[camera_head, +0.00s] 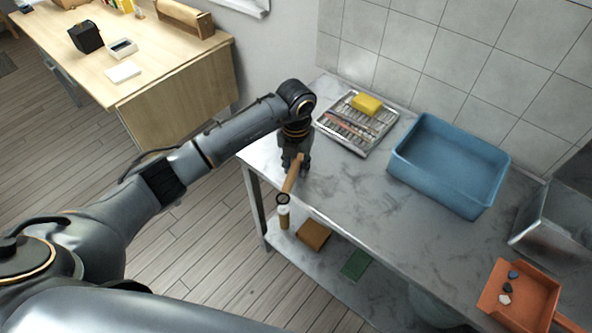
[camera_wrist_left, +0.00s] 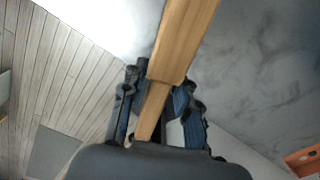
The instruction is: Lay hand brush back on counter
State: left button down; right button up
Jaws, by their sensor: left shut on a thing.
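The hand brush (camera_head: 293,174) shows as a light wooden bar at the counter's left end. My left gripper (camera_head: 296,160) points down and is shut on it. The brush is tilted, its lower end reaching toward the counter's front left edge. I cannot tell whether it touches the counter (camera_head: 345,205). In the left wrist view the wooden brush (camera_wrist_left: 183,45) runs from the top edge down between the fingers (camera_wrist_left: 158,115). Its bristles cannot be made out. My right gripper is not in view.
A metal rack (camera_head: 340,137) with a yellow sponge (camera_head: 366,103) stands behind the gripper. A blue basin (camera_head: 450,165) is to the right, then an orange dustpan (camera_head: 535,300) holding small stones. Bare counter lies between. A lower shelf holds a brown block (camera_head: 313,234) and a green pad (camera_head: 356,264).

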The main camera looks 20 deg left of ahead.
aim_at(296, 182)
pick_arm(q)
notch_tip(296, 182, down, 3)
jog(key=shift+r, duration=0.2)
jog(key=shift+s+f, duration=0.1)
jog(key=shift+f, duration=0.1)
jog(key=c, duration=1)
grip_release()
jog(key=shift+r, duration=0.1)
